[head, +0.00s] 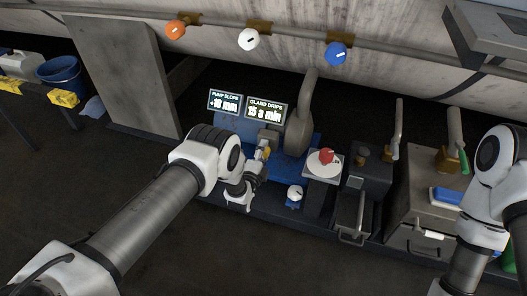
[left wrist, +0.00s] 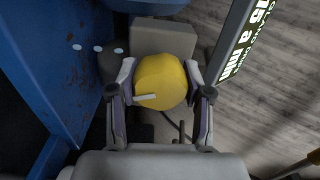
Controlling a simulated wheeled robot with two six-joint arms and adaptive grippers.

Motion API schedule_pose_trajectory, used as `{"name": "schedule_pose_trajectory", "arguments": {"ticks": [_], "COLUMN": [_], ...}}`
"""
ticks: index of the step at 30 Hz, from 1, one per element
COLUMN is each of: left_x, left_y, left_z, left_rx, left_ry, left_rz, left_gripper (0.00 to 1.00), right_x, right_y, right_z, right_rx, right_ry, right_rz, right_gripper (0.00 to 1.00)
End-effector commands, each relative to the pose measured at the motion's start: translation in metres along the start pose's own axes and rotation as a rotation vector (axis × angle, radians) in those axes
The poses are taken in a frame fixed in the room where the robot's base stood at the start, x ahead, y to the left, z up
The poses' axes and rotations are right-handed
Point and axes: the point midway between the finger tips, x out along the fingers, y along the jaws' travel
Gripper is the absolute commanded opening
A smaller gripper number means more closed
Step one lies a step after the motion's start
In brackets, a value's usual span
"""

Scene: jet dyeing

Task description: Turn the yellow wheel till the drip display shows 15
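The yellow wheel (left wrist: 160,82) is a round knob with a white pointer mark, on a grey block. In the head view only a small bit of the yellow wheel (head: 266,153) shows past my gripper. My left gripper (left wrist: 161,75) has one finger on each side of the wheel, and both fingertips appear to touch its rim. In the head view my left gripper (head: 262,156) is at the wheel, below the displays. The drip display (head: 265,111) reads "GLAND DRIPS 15 a min". My right arm is at the right edge; its gripper cannot be made out.
The pump slope display (head: 224,102) reads about 18 mm. A red knob (head: 326,156) and a blue-and-white knob (head: 294,193) are to the right of the wheel. Orange (head: 176,29), white (head: 248,39) and blue (head: 337,54) knobs line the pipe above.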

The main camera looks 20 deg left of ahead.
Motion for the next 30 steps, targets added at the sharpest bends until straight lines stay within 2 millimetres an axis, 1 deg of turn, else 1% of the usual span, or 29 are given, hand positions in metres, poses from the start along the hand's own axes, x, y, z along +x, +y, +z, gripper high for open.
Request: {"name": "schedule_pose_trajectory", "arguments": {"ticks": [1, 2, 3, 11, 14, 17, 24, 27, 30], "left_x": [0.001, 0.001, 0.001, 0.000, -0.005, -0.021, -0.082, -0.103, -0.115], "left_y": [-0.001, -0.001, -0.001, 0.000, 0.001, 0.001, 0.001, 0.001, 0.001], "left_z": [-0.001, -0.001, -0.001, 0.000, 0.000, 0.000, -0.001, -0.001, -0.001], "left_rx": [0.000, 0.000, -0.001, -0.001, -0.001, -0.001, 0.000, 0.000, 0.000], "left_ry": [0.001, 0.001, 0.001, 0.001, 0.000, 0.001, 0.001, 0.001, 0.001], "left_rz": [-0.001, -0.001, -0.001, 0.000, 0.002, 0.004, 0.005, 0.004, 0.001], "left_gripper": [0.64, 0.74, 0.75, 0.75, 0.75, 0.75, 0.75, 0.75, 0.75], "right_x": [0.000, 0.000, 0.000, 0.000, 0.000, 0.000, 0.000, 0.000, 0.000], "right_y": [0.000, 0.000, 0.000, 0.000, 0.000, 0.000, 0.000, 0.000, 0.000], "right_z": [0.000, 0.000, 0.000, 0.000, 0.000, 0.000, 0.000, 0.000, 0.000], "right_rx": [0.000, 0.000, 0.000, 0.000, 0.000, 0.000, 0.000, 0.000, 0.000], "right_ry": [0.000, 0.000, 0.000, 0.000, 0.000, 0.000, 0.000, 0.000, 0.000], "right_rz": [0.000, 0.000, 0.000, 0.000, 0.000, 0.000, 0.000, 0.000, 0.000], "right_gripper": [0.40, 0.40, 0.40, 0.40, 0.40, 0.40, 0.40, 0.40, 0.40]}}
